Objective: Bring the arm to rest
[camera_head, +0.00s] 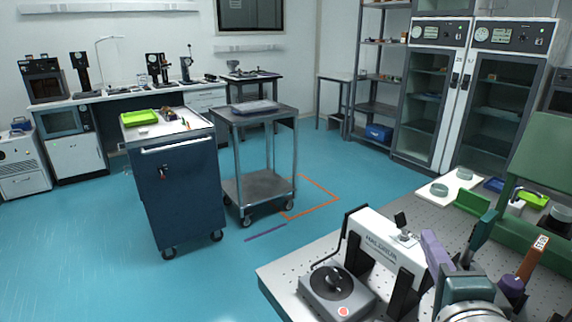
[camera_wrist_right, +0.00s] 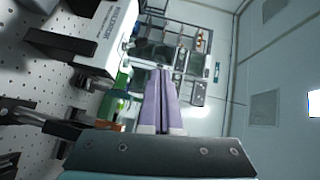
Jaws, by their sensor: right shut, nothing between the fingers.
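My right gripper (camera_head: 430,240) is at the lower right of the head view, above the perforated optical table (camera_head: 285,272). Its purple fingers also show in the right wrist view (camera_wrist_right: 161,76). They lie together, shut and empty, and point away from the wrist camera. In the head view the gripper overlaps the right side of the white instrument marked with black lettering (camera_head: 380,250); I cannot tell the gap between them. My left gripper is not in view.
Beside the gripper stand an orange-handled item (camera_head: 532,258) and a green upright piece (camera_head: 481,232). A black-dialled unit (camera_head: 338,290) sits at the table's front left. A blue cart (camera_head: 180,190) and a grey cart (camera_head: 262,186) stand beyond, with clear floor between them and the table.

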